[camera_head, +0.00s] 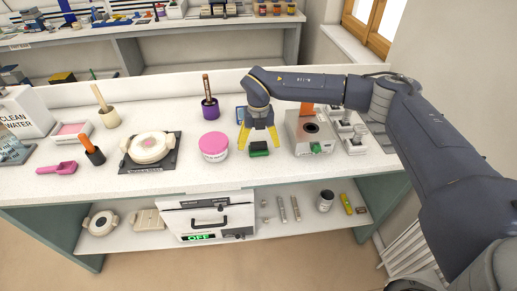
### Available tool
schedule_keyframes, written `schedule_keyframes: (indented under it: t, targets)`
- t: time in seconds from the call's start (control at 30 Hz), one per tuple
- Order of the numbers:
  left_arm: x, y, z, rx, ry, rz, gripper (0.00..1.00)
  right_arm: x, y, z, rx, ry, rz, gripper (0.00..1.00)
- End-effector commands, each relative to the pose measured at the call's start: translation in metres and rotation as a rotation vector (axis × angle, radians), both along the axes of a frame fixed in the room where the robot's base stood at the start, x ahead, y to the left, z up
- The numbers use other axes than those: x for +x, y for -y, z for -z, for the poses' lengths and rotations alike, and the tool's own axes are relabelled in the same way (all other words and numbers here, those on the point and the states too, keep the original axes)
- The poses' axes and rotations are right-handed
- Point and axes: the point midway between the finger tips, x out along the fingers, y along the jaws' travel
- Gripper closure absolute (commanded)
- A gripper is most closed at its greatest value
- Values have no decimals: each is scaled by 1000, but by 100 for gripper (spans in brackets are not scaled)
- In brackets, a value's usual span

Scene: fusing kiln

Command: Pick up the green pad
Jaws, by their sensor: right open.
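The green pad (258,149) is a small dark-and-green block lying on the white worktop, right of the pink-lidded tub. My right gripper (259,145) has yellow fingers and points down over the pad. Its fingers are spread, one on each side of the pad, with their tips close to it. I cannot tell whether they touch it. My left gripper is not in this view.
The pink-lidded tub (214,147) stands just left of the pad. A grey grinder-like device (308,135) stands to the right. A purple pot (210,107) is behind. A round white mould (150,147) sits further left. The worktop's front strip is clear.

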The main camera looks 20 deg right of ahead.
Motion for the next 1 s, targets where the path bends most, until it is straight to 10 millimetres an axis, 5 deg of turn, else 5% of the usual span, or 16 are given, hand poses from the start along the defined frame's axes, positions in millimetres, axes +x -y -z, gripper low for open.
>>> schedule_keyframes:
  t: [0.2,0.47,1.0]
  targets:
    - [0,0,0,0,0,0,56,0,-1,25,1,-1,0,11]
    - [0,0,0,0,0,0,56,0,0,27,1,0,0,11]
    - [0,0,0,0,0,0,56,0,0,27,1,0,0,68]
